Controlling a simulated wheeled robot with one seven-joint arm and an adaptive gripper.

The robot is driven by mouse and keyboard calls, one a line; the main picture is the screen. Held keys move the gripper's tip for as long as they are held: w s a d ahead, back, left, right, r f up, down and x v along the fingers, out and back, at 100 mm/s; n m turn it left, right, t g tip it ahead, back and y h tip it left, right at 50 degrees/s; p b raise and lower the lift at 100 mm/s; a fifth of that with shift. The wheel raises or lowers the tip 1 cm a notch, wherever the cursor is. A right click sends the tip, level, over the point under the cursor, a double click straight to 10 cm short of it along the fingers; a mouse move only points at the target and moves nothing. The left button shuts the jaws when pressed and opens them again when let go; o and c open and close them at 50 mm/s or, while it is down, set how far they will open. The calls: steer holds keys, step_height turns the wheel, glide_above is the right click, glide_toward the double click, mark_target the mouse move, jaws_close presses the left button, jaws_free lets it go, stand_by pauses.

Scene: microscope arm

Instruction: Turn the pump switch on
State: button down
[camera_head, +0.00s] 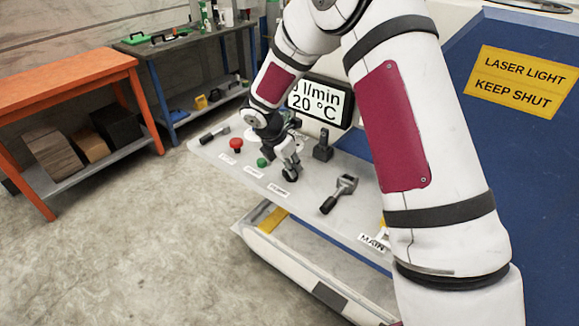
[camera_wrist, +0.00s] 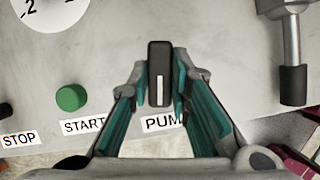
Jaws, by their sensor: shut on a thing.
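The pump switch (camera_wrist: 159,62) is a black rotary knob with a white line on it. It sits above the label that reads "PUM", its last part covered by a finger. In the wrist view my gripper (camera_wrist: 160,82) has one teal-padded finger on each side of the knob and is shut on it. The white line points toward the bottom of the picture. In the head view my gripper (camera_head: 288,170) is down at the panel, on the dark knob (camera_head: 290,175), which is partly hidden by the fingers.
The grey panel (camera_head: 250,208) carries a red button (camera_head: 236,145), a green button (camera_wrist: 71,98) left of the knob, and levers. One lever (camera_wrist: 291,60) stands right of my gripper. A display (camera_head: 316,102) stands behind. A blue cabinet is at the right.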

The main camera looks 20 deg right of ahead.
steer(key=m+b, duration=0.1)
steer(key=m+g+b, duration=0.1)
steer(key=m, duration=0.1)
steer(key=m+b, duration=0.1)
steer(key=shift+w+f+m+g, duration=0.1)
steer(key=shift+w+m+g, duration=0.2)
steer(key=shift+g, duration=0.1)
steer(key=m+g+b, duration=0.1)
steer(key=m+b, duration=0.1)
steer(key=m, duration=0.1)
steer(key=shift+m, duration=0.3)
steer(key=m+g+b, duration=0.1)
steer(key=m, duration=0.1)
steer(key=m+b, duration=0.1)
steer(key=m, duration=0.1)
steer(key=shift+w+g+y, duration=0.1)
steer(key=shift+g+y, duration=0.2)
steer(key=shift+g, duration=0.1)
steer(key=shift+m+g+y+b, duration=0.5)
steer(key=shift+m+b, duration=0.15)
steer(key=shift+m, duration=1.05)
steer(key=shift+d, duration=0.1)
steer(key=c, duration=1.5)
jaws_free()
